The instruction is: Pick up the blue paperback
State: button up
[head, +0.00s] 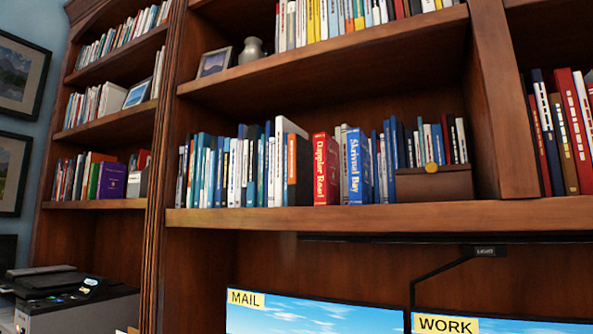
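A thick blue paperback (360,166) with white spine lettering that looks like "Skrivnal Bay" stands upright on the middle bookcase's lower shelf. Thinner, paler books stand close on its left and dark blue books on its right. A thick red paperback (326,168) with white lettering stands a little further left, with a few thin books between the two. My gripper is not in the head view.
The shelf board (380,215) has a narrow bare front edge. A brown box or pouch (433,183) with a yellow button stands to the right. Below are two monitors (313,316) (500,324) and a black bracket (440,270). A printer (75,300) stands lower left.

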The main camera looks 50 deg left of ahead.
aim_at(358, 143)
jog(key=j+u, duration=0.1)
jog(key=u, duration=1.55)
jog(key=i+j, duration=0.1)
jog(key=j, duration=0.35)
jog(key=i+j, duration=0.1)
jog(key=j, duration=0.3)
jog(key=i+j, duration=0.15)
jog(key=j, duration=0.3)
jog(key=i+j, duration=0.1)
jog(key=j, duration=0.35)
jog(key=j+z, duration=0.35)
jog(key=i+j+z, duration=0.1)
jog(key=j+z, duration=0.2)
jog(key=j, duration=0.2)
jog(key=j+z, duration=0.35)
jog(key=z, duration=0.4)
jog(key=k+j, duration=0.05)
